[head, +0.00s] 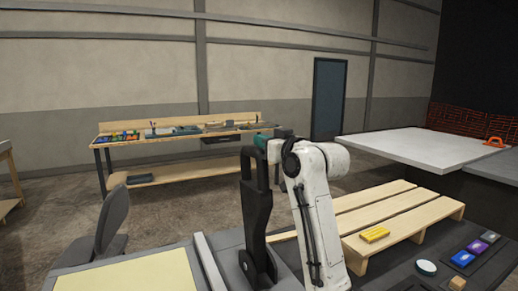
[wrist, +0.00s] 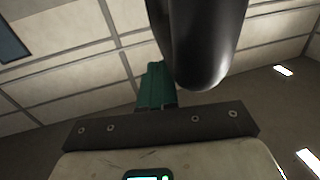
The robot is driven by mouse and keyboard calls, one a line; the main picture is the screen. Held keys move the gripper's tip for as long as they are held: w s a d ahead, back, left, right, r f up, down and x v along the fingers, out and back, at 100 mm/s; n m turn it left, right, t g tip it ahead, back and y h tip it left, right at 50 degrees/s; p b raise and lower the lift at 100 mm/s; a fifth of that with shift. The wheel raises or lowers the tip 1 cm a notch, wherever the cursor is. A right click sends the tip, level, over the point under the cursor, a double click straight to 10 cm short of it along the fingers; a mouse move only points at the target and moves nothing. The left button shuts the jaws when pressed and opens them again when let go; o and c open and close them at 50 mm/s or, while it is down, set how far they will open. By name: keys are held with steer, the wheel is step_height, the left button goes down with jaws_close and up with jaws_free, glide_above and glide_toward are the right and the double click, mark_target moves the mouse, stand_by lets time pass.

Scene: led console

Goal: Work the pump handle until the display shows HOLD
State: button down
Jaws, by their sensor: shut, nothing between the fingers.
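The pump handle (head: 256,215) is a black lever with a loop-shaped grip, standing nearly upright at the front centre of the head view. My gripper (head: 261,142), with teal fingers, is at the top of the handle; the head view does not show clearly whether they touch. In the wrist view a dark rounded bar, likely the handle's grip (wrist: 205,45), is very close beyond the teal fingers (wrist: 156,85). The fingers are shut with nothing between them. I cannot make out a display with a readable word in either view.
A dark console top (head: 410,270) at the lower right carries a round pale button (head: 426,267) and several coloured blocks. A wooden pallet (head: 390,215) with a yellow piece (head: 375,234) lies right of my arm. A pale yellow panel (head: 130,275) is at lower left. A workbench (head: 180,140) stands behind.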

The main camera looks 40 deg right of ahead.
steer(key=s+r+b, duration=0.1)
steer(key=s+r, duration=0.3)
steer(key=s, duration=0.3)
steer(key=shift+r, duration=0.1)
stand_by(2.1)
steer(key=s+a+f+b, duration=0.3)
steer(key=s+f+b, duration=0.2)
steer(key=s+b, duration=0.4)
steer(key=s+a+f+b, duration=0.3)
steer(key=s+f+b, duration=0.2)
steer(key=s+b, duration=0.5)
steer(key=b, duration=0.3)
steer(key=shift+s+a+f, duration=0.15)
steer(key=shift+a+f, duration=0.05)
steer(key=shift+f, duration=0.05)
steer(key=shift+r, duration=0.15)
